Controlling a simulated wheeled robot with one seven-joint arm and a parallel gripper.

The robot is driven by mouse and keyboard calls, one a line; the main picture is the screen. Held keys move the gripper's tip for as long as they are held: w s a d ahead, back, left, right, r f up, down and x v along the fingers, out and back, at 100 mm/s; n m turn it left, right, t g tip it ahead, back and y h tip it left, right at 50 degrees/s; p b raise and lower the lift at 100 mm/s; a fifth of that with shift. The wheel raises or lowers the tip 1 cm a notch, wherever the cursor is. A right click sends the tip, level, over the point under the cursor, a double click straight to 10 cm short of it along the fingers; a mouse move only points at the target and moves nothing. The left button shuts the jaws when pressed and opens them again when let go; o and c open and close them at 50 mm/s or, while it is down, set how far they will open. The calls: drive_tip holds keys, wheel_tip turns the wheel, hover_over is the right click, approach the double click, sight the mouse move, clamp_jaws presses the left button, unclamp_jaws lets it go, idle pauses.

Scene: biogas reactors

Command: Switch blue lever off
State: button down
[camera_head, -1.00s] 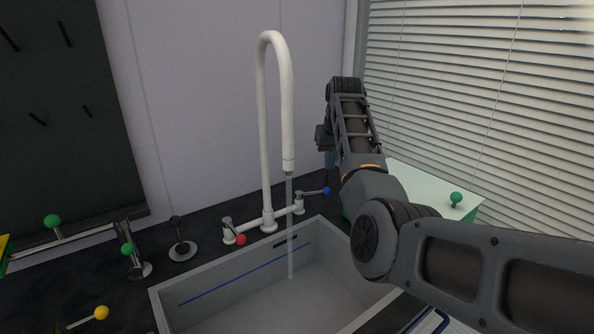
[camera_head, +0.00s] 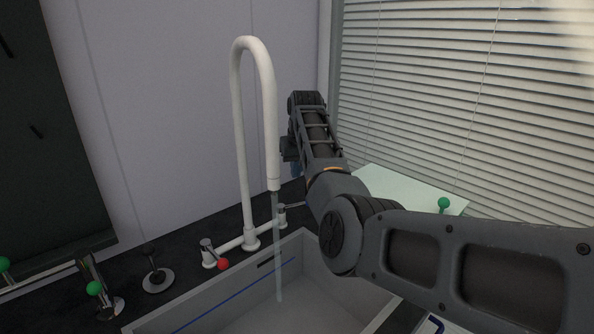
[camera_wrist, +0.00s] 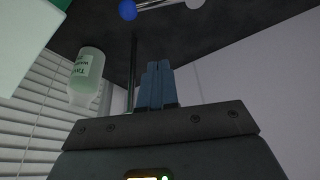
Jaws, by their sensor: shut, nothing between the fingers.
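The blue lever's ball knob (camera_wrist: 127,9) shows at the top of the wrist view, on a thin metal rod. In the head view my arm hides the knob, and only the lever's rod (camera_head: 293,205) shows at the right end of the tap base. The white tap (camera_head: 244,140) stands behind the sink, and water (camera_head: 278,245) runs from its spout. My gripper (camera_wrist: 157,68) has its blue fingers together, empty and apart from the knob in the wrist view. In the head view, its fingers are partly hidden behind my arm.
A red-knobbed lever (camera_head: 222,264) is at the tap's left. The grey sink (camera_head: 215,310) lies in front. A labelled bottle (camera_wrist: 88,68) stands near the blinds. A pale green box (camera_head: 405,188) is right of my arm. Green-knobbed levers (camera_head: 94,288) stand at the left.

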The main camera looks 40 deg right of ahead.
drive_tip(key=x, duration=0.7)
drive_tip(key=shift+s+a, duration=0.1)
drive_tip(key=shift+s+a+f+p, duration=0.15)
drive_tip(key=shift+s+a+p, duration=0.1)
drive_tip(key=shift+s+p, duration=0.25)
drive_tip(key=shift+s+a+f+p, duration=0.1)
drive_tip(key=shift+s+a+p, duration=0.1)
drive_tip(key=shift+s+p, duration=0.3)
drive_tip(key=shift+s+a+f+p, duration=0.15)
drive_tip(key=shift+s+a+p, duration=0.15)
drive_tip(key=shift+s, duration=0.4)
drive_tip(key=shift+f+b, duration=0.2)
drive_tip(key=shift+b, duration=0.5)
